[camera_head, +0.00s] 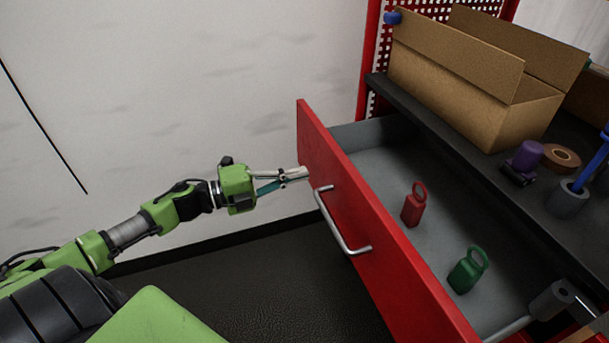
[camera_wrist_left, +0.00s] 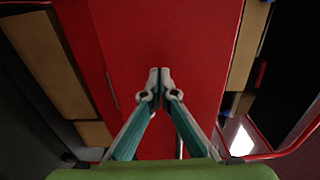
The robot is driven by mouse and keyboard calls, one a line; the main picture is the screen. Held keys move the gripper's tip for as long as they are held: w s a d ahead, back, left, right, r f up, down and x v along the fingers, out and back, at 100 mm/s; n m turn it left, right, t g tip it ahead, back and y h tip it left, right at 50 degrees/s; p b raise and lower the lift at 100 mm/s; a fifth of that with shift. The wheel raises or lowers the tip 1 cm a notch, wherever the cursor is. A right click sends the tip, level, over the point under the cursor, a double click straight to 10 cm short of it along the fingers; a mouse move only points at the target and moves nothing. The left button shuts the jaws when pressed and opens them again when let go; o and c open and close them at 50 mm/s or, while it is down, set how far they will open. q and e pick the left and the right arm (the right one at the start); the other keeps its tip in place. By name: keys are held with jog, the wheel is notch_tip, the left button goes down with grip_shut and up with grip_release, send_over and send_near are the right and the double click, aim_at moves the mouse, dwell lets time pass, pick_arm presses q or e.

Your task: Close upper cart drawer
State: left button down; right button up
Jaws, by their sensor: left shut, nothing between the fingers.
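The upper cart drawer (camera_head: 374,232) is pulled open and has a red front with a silver bar handle (camera_head: 340,228). A red padlock-shaped item (camera_head: 412,208) and a green one (camera_head: 466,273) stand inside it. My left gripper (camera_head: 304,174) is shut and empty, close to the outer face of the red front, left of the handle's upper end. In the left wrist view, the closed fingertips (camera_wrist_left: 159,72) point at a red panel (camera_wrist_left: 150,35). I cannot tell whether they touch it. My right gripper is not visible.
The dark cart top (camera_head: 480,165) holds an open cardboard box (camera_head: 455,100), a purple item (camera_head: 525,156) and a brown tape roll (camera_head: 562,157). A grey cylinder (camera_head: 552,299) is at the drawer's lower right. A white wall (camera_head: 190,90) stands behind my left arm.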

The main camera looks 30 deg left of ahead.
pick_arm(q)
jog(key=shift+x, duration=0.95)
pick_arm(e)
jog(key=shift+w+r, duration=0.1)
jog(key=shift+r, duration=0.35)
pick_arm(q)
jog(key=shift+w, duration=0.1)
